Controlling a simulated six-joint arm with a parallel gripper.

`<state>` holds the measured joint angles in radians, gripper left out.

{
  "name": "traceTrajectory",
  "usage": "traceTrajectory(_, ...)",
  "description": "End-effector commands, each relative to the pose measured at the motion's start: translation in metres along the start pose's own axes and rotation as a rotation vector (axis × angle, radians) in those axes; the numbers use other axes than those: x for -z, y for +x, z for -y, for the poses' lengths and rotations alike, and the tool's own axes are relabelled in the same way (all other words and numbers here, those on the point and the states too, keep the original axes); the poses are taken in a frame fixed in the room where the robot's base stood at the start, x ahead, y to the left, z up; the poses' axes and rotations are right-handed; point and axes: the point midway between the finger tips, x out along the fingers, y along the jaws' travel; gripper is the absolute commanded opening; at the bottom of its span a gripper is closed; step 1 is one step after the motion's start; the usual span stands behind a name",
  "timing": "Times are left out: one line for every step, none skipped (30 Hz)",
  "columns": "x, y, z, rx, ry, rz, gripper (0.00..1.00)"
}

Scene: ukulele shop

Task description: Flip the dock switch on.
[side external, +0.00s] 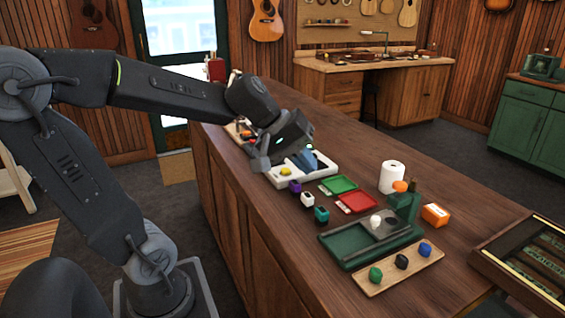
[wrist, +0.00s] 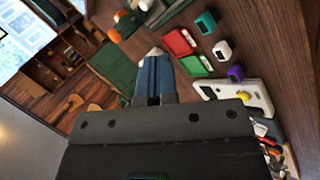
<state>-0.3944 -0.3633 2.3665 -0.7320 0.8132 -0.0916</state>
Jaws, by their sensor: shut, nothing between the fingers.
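A white panel (side external: 318,169) lies on the wooden counter, with a round yellow piece (side external: 286,170) at its left end. The panel also shows at the right of the wrist view (wrist: 262,92), with a dark slot and small fittings on it. I cannot tell for sure which part is the dock switch or how it is set. My gripper (side external: 309,163) is over the panel in the side view and hides part of it. Its blue fingers are shut and empty in the wrist view (wrist: 153,58); they look apart from the panel there, pointing past it.
Purple (side external: 295,187), white (side external: 307,199) and teal (side external: 321,215) blocks stand near the panel. Green (side external: 339,184) and red (side external: 358,202) trays lie beyond. A paper roll (side external: 392,177), green device (side external: 403,205), orange box (side external: 435,215) and wooden tray (side external: 385,279) are further right.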

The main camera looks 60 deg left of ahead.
Motion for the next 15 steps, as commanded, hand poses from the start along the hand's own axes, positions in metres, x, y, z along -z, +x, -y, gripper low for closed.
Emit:
traceTrajectory(0.025, 0.002, 0.002, -0.037, -0.127, -0.015, 0.00)
traceTrajectory(0.038, 0.002, 0.003, -0.063, -0.201, -0.025, 0.00)
traceTrajectory(0.058, 0.002, 0.005, -0.100, -0.297, -0.040, 0.00)
traceTrajectory(0.072, 0.002, 0.008, -0.126, -0.367, -0.053, 0.00)
traceTrajectory(0.085, 0.001, 0.011, -0.152, -0.435, -0.066, 0.00)
traceTrajectory(0.103, -0.001, 0.017, -0.187, -0.523, -0.084, 0.00)
traceTrajectory(0.117, -0.002, 0.022, -0.212, -0.585, -0.097, 0.00)
traceTrajectory(0.130, -0.004, 0.027, -0.238, -0.647, -0.112, 0.00)
traceTrajectory(0.146, -0.006, 0.036, -0.270, -0.727, -0.132, 0.00)
traceTrajectory(0.159, -0.008, 0.043, -0.295, -0.786, -0.148, 0.00)
traceTrajectory(0.170, -0.010, 0.050, -0.319, -0.843, -0.163, 0.00)
traceTrajectory(0.184, -0.013, 0.060, -0.351, -0.915, -0.183, 0.00)
traceTrajectory(0.194, -0.016, 0.067, -0.373, -0.963, -0.197, 0.00)
traceTrajectory(0.204, -0.018, 0.075, -0.394, -1.010, -0.212, 0.00)
traceTrajectory(0.215, -0.021, 0.085, -0.421, -1.067, -0.230, 0.00)
